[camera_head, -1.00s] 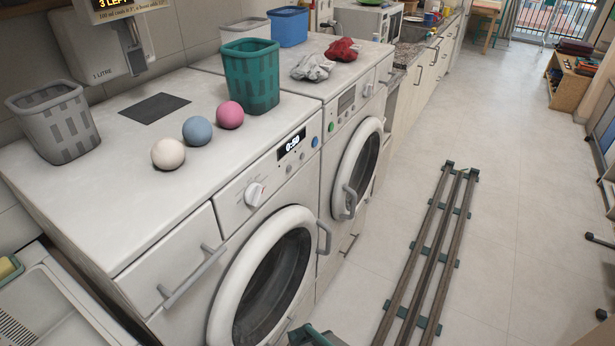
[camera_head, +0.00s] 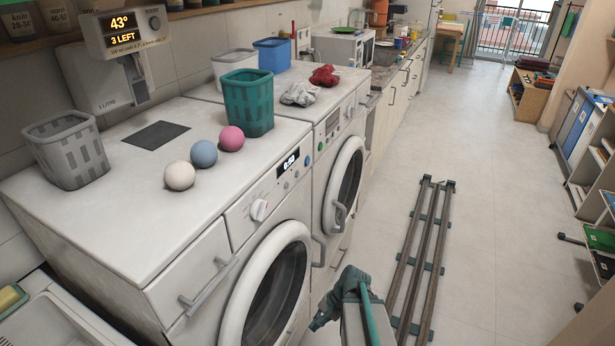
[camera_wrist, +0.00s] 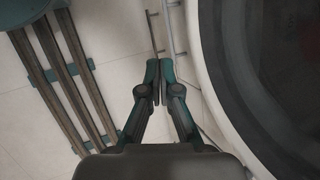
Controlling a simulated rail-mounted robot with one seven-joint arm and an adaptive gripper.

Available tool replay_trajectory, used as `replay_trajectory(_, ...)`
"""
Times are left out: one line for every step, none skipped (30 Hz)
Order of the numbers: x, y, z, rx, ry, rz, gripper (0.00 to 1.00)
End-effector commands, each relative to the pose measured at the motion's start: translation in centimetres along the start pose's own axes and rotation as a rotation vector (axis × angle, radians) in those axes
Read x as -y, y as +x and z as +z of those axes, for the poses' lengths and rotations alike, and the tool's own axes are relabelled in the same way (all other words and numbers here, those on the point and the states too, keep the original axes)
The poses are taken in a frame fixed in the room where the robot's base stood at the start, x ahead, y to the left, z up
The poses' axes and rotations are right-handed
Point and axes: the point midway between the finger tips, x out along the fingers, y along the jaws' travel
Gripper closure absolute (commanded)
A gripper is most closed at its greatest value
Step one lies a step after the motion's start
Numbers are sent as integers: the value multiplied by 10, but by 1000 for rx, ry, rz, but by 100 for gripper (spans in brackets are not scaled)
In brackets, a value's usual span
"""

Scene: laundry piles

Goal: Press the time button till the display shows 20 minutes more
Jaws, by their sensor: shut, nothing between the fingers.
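The near white washing machine (camera_head: 130,230) has a small lit display (camera_head: 288,162) on its front panel, reading what looks like 0:50. Small grey buttons (camera_head: 291,180) sit below the display, and a blue-green button (camera_head: 308,160) is to its right. A white dial (camera_head: 260,210) is to the left. Labels are too small to tell which is the time button. My gripper (camera_head: 317,323) is low in front of the machine's round door, well below the panel and apart from it. In the wrist view my gripper (camera_wrist: 153,72) is shut and empty, fingertips together, beside the dark round door (camera_wrist: 270,70).
A second machine (camera_head: 335,150) stands beyond, its door handle (camera_head: 341,215) sticking out. Three balls, baskets and cloths lie on the tops. The near drawer handle (camera_head: 208,285) and door handle (camera_head: 319,250) protrude.

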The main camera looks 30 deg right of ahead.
Motion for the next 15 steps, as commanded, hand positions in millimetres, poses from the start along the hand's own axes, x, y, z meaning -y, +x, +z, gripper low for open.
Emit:
replay_trajectory(10, -21, -9, -15, 51, -55, 100)
replay_trajectory(16, -32, -13, -20, 84, -89, 100)
replay_trajectory(24, -47, -19, -24, 127, -135, 100)
replay_trajectory(30, -58, -22, -26, 159, -169, 100)
replay_trajectory(35, -70, -26, -27, 191, -204, 100)
replay_trajectory(42, -87, -31, -27, 234, -252, 100)
replay_trajectory(48, -99, -34, -25, 267, -288, 100)
replay_trajectory(53, -112, -37, -23, 300, -325, 100)
replay_trajectory(60, -130, -40, -15, 342, -374, 100)
replay_trajectory(65, -144, -42, -9, 375, -412, 100)
replay_trajectory(70, -157, -44, 0, 407, -450, 100)
replay_trajectory(76, -176, -47, 13, 450, -501, 100)
replay_trajectory(82, -191, -48, 25, 481, -540, 100)
replay_trajectory(86, -206, -49, 41, 514, -578, 100)
replay_trajectory(92, -226, -49, 65, 557, -631, 100)
